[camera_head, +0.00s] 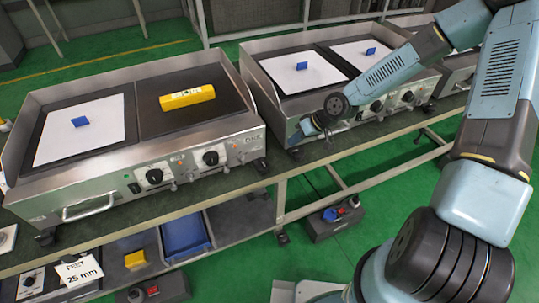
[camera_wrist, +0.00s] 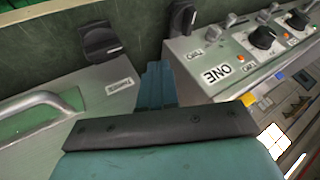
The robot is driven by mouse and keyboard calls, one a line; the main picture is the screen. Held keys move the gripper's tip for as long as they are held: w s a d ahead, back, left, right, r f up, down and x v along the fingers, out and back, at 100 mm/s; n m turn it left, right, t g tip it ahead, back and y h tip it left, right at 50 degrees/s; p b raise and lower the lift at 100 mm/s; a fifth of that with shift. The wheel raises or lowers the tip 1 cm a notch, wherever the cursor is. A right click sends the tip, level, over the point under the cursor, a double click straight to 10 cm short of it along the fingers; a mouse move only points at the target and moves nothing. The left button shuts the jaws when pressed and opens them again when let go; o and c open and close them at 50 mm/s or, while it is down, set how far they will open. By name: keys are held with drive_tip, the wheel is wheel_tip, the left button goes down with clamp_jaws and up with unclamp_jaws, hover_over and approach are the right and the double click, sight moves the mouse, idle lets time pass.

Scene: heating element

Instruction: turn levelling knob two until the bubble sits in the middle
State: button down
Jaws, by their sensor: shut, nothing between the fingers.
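A yellow spirit level (camera_head: 187,97) lies on the dark right plate of the left griddle (camera_head: 60,195); its bubble is too small to read. Black foot knobs sit low at the griddles' front corners. In the wrist view, one knob (camera_wrist: 183,18) is by the panel marked ONE and another (camera_wrist: 100,42) is by the griddle with the handle; which is knob two I cannot tell. My gripper (camera_head: 308,127) is shut and empty, in front of the right griddle's left corner. Its teal fingers (camera_wrist: 156,82) point toward the gap between these knobs, apart from both.
The right griddle (camera_head: 270,93) stands close beside the left one on the bench. White sheets with blue blocks lie on several plates. Round control knobs (camera_head: 154,176) and a tray handle (camera_head: 88,208) stick out in front. A lower shelf holds a blue bin (camera_head: 185,235).

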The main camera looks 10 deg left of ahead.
sight(262, 164)
drive_tip(key=x, duration=0.9)
drive_tip(key=shift+a+f, duration=0.15)
drive_tip(key=shift+s+a, duration=0.6)
drive_tip(key=shift+a, duration=0.1)
drive_tip(key=shift+s+a, duration=0.5)
drive_tip(key=shift+a, duration=0.3)
